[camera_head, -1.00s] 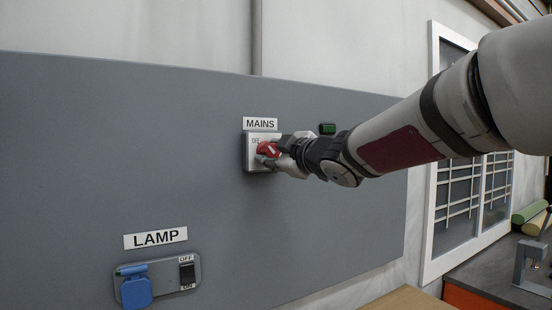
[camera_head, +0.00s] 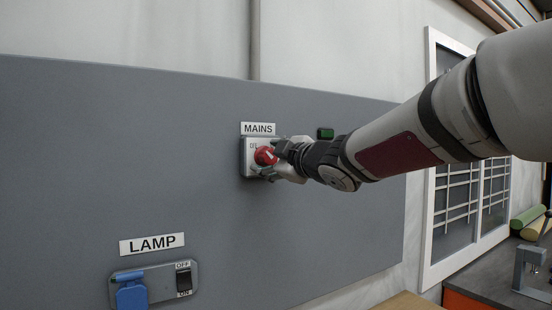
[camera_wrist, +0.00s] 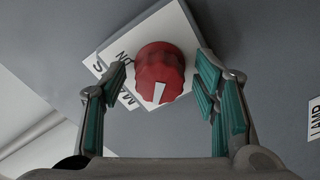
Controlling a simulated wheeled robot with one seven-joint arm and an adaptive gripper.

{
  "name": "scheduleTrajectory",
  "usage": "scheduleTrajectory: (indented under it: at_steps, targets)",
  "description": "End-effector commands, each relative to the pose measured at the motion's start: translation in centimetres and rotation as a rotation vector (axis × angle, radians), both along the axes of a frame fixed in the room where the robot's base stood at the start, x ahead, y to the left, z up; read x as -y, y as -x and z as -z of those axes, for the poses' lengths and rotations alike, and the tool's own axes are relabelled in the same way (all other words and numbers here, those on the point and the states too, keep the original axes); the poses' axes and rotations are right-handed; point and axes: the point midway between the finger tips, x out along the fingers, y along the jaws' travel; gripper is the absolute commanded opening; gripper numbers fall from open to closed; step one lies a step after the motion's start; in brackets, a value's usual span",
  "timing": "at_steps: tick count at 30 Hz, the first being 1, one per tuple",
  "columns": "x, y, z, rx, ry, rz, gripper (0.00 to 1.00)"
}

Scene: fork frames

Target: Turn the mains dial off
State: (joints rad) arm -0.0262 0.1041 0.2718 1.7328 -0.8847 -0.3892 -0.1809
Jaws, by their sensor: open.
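The red mains dial (camera_head: 264,156) sits on a pale square plate (camera_head: 250,143) under the MAINS label (camera_head: 258,129). In the head view, letters that look like OFF show at the plate's upper left. In the wrist view the dial (camera_wrist: 160,66) has a white pointer mark directed toward the picture's bottom edge. My gripper (camera_wrist: 162,76) is open, with one teal-padded finger on each side of the dial and a visible gap on both sides. In the head view my gripper (camera_head: 279,161) is at the dial's right and hides part of the plate.
A grey panel (camera_head: 120,150) carries the dial. Below left are the LAMP label (camera_head: 152,243), a rocker switch (camera_head: 184,279) and a blue-capped socket (camera_head: 131,292). A small green indicator (camera_head: 326,133) is right of the dial. A barred window (camera_head: 455,200) and bench stand at right.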

Motion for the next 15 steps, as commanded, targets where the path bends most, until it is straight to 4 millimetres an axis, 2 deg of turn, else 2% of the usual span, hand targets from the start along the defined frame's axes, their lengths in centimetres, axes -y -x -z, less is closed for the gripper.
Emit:
scheduleTrajectory:
  at_steps: [7,15]
  targets:
    - [0.8,1.1,-0.1,0.002,0.001,0.002,0.55]
    - [3.8,5.6,-0.1,0.003,0.001,0.002,0.55]
